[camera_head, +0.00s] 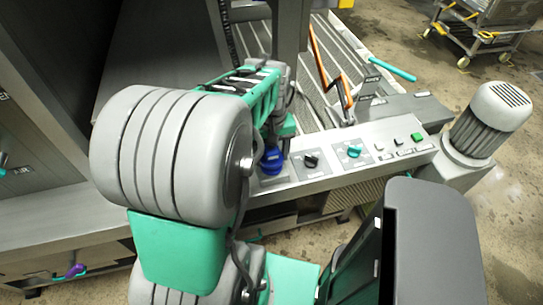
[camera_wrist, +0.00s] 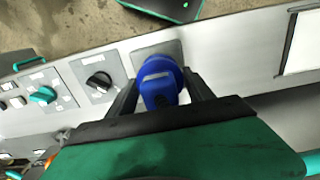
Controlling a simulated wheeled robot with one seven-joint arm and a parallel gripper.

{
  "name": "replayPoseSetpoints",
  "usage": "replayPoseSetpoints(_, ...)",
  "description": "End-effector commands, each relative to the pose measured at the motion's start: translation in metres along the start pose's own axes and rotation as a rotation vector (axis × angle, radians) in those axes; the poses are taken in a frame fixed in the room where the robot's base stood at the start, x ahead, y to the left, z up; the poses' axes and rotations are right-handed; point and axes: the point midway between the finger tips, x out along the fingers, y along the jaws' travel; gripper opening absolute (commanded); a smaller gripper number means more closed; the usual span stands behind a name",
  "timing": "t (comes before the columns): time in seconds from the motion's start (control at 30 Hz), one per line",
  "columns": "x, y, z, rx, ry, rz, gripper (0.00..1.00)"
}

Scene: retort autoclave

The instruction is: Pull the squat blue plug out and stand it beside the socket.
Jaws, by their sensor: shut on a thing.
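The squat blue plug (camera_wrist: 160,82) is in the wrist view between the two dark fingers of my gripper (camera_wrist: 161,76). The gripper is shut on it. Behind the plug is a grey square socket plate (camera_wrist: 172,48) on the panel. The plug covers the middle of the plate, so I cannot tell how far it sits in the socket. In the head view the blue plug (camera_head: 271,160) shows at the left end of the control panel, over the grey socket block (camera_head: 272,180). My arm hides most of the gripper there.
Beside the socket are a black knob (camera_head: 311,160), a teal knob (camera_head: 353,151) and a green button (camera_head: 416,136) on the panel (camera_head: 330,178). A grey motor (camera_head: 490,118) stands at the right end. In the wrist view, bare panel surface (camera_wrist: 235,55) lies right of the plate.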

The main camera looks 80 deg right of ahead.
Motion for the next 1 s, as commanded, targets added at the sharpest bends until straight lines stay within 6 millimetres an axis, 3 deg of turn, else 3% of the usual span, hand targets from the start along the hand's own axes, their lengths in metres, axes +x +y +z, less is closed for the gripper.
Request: replayPoseSetpoints(1.0, -0.043, 0.0, 0.0, 0.0, 0.001, 0.001, 0.0)
